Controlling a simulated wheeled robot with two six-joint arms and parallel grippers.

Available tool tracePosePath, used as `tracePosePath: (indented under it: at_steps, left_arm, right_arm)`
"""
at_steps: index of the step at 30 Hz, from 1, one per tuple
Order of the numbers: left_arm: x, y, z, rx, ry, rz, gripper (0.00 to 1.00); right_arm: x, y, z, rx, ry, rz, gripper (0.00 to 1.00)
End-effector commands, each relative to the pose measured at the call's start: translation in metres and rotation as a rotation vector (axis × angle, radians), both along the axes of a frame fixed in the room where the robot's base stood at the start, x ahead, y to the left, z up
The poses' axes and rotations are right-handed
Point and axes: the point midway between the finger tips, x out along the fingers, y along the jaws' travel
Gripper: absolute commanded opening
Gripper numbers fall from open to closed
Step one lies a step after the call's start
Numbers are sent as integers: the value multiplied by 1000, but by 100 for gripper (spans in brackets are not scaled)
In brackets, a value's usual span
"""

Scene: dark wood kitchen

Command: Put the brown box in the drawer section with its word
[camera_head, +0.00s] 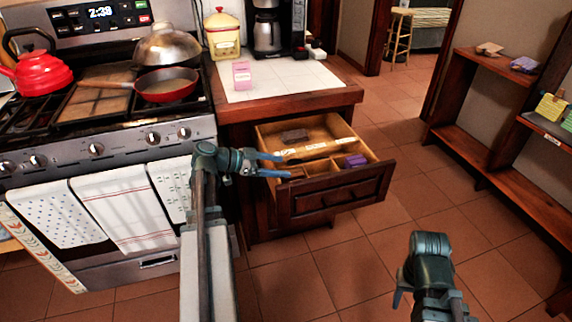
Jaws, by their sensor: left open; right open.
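The wooden drawer (338,202) is pulled open below the counter and split into sections by thin dividers. A brown box (295,135) lies in its back left section. White lettering shows on the drawer floor near it, too small to read. A purple box (356,160) lies in a section at the right. My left gripper (284,165) is open and empty at the drawer's left side, its blue fingers pointing right over the near left part, in front of the brown box. My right gripper (402,290) is open, low over the floor at lower right; its fingers are partly hidden.
A pink box (242,75), a yellow canister (222,35) and a coffee maker (268,28) stand on the counter. The stove (100,135) with a red pan (166,86) is at left. Shelves (500,92) with small items are at right. The tiled floor between is clear.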

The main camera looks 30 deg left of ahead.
Motion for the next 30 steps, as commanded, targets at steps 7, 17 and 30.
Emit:
tracePosePath:
  at_steps: [7,17,30]
  left_arm:
    - [-37,33,24,0,0,3,82]
    - [-62,53,34,0,0,0,82]
    - [-63,54,34,0,0,-1,82]
  right_arm:
    - [0,0,24,0,0,0,50]
    - [0,0,34,0,0,0,50]
    - [0,0,34,0,0,0,50]
